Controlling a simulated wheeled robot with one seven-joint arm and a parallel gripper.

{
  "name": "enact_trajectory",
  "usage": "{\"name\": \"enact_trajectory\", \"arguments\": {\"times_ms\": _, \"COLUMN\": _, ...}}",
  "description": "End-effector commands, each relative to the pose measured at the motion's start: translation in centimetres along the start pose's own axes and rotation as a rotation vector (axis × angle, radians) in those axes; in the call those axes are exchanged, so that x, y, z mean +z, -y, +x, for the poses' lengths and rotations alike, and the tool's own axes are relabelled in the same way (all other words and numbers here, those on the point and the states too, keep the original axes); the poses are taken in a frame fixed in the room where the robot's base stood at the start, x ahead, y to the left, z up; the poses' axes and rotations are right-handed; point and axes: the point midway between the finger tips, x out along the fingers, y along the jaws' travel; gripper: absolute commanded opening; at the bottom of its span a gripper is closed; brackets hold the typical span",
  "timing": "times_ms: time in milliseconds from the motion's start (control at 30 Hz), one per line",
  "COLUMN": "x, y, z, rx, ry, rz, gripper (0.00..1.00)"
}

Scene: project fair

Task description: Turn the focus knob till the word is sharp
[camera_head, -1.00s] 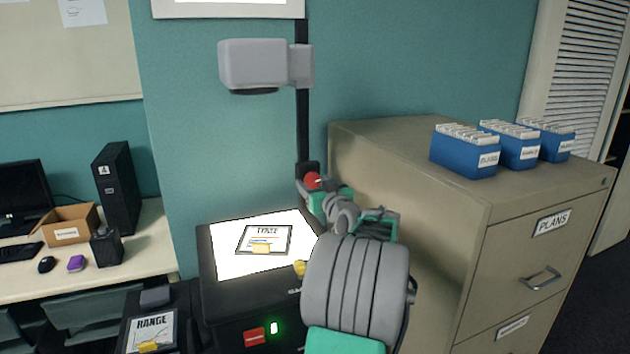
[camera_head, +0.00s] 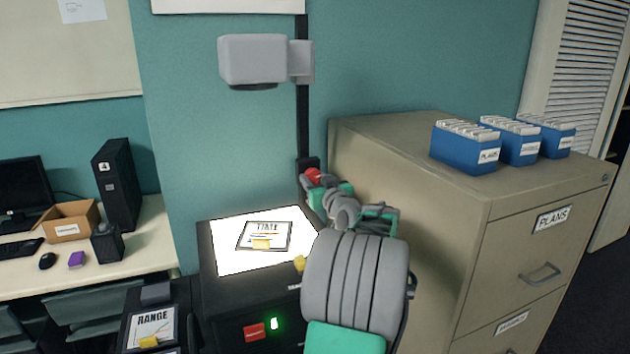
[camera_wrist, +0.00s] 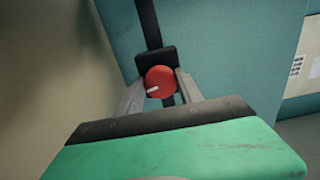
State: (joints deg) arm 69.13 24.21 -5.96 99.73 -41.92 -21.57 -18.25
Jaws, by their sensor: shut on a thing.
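The red focus knob (camera_head: 312,175) sits on the projector's black post (camera_head: 302,130). In the wrist view the knob (camera_wrist: 160,80) lies between the two grey fingers, and its white mark points to the lower left. My gripper (camera_wrist: 158,88) is shut on the knob. In the head view my gripper (camera_head: 315,185) partly covers it. The grey projector head (camera_head: 255,62) hangs above the lit stage (camera_head: 230,260). A sheet (camera_head: 265,236) with a dark border and a printed word lies on the stage. The projected word is not in view; only the bottom edge of a white screen (camera_head: 230,5) shows.
A beige filing cabinet (camera_head: 480,270) stands close to the right of my arm, with several blue card boxes (camera_head: 465,155) on top. A desk (camera_head: 130,255) with a computer is at the left. A RANGE sheet (camera_head: 152,328) lies at the lower left.

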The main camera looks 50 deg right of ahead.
Motion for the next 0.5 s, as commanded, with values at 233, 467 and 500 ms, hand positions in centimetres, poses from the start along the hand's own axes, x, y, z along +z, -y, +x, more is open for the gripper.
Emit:
{"name": "enact_trajectory", "arguments": {"times_ms": 233, "x": 0.41, "y": 0.04, "z": 0.0, "rx": 0.0, "ry": -0.002, "rz": 0.135, "gripper": 0.03}}
{"name": "enact_trajectory", "arguments": {"times_ms": 467, "x": 0.17, "y": 0.06, "z": 0.0, "rx": 0.0, "ry": -0.001, "rz": 0.416, "gripper": 0.03}}
{"name": "enact_trajectory", "arguments": {"times_ms": 500, "x": 0.13, "y": 0.07, "z": 0.0, "rx": 0.001, "ry": -0.001, "rz": 0.446, "gripper": 0.03}}
